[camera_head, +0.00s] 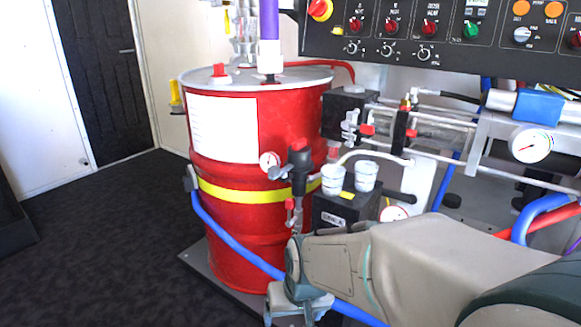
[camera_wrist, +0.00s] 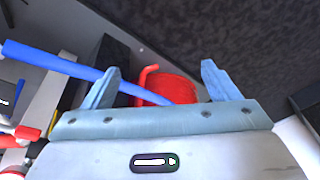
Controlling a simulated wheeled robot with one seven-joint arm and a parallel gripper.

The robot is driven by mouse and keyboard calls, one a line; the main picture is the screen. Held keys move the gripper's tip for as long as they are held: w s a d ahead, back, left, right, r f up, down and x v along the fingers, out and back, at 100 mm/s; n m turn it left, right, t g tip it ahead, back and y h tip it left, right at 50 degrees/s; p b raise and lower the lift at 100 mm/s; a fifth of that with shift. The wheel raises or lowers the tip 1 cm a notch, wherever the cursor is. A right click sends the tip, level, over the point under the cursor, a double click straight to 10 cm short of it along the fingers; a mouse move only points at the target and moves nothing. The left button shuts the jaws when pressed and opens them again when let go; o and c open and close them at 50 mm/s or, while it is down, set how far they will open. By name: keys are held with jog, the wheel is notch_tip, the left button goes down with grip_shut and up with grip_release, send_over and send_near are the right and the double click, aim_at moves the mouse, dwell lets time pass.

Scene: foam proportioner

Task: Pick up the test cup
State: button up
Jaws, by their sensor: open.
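Two small white cups stand side by side on a black block beside the red drum in the head view: a left cup (camera_head: 333,179) and a right cup (camera_head: 366,176). I cannot tell which is the test cup. My gripper (camera_head: 298,312) is below and left of the cups in the head view, in front of the drum, its tips near the bottom edge. In the wrist view my gripper (camera_wrist: 161,72) has its two pale blue fingers wide apart. No cup is recognisable between them.
A red drum (camera_head: 232,135) with a yellow band stands on a grey base plate. A blue hose (camera_head: 232,240) runs low past my gripper. Valves and a black tap (camera_head: 300,165) are left of the cups. A pressure gauge (camera_head: 531,145) is at right. The dark floor (camera_head: 100,240) at left is clear.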

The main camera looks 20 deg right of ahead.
jog(key=w+r+m+t+p, duration=0.25)
jog(key=w+p, duration=0.35)
jog(key=w, duration=0.3)
jog(key=m+t+h+p, duration=0.3)
jog(key=t+h+p, duration=0.75)
jog(key=p, duration=0.45)
send_near(331, 180)
jog(key=shift+g, duration=0.4)
jog(key=x, duration=1.3)
jog(key=shift+w+r, duration=0.15)
jog(key=shift+r, duration=0.1)
jog(key=c, duration=1.1)
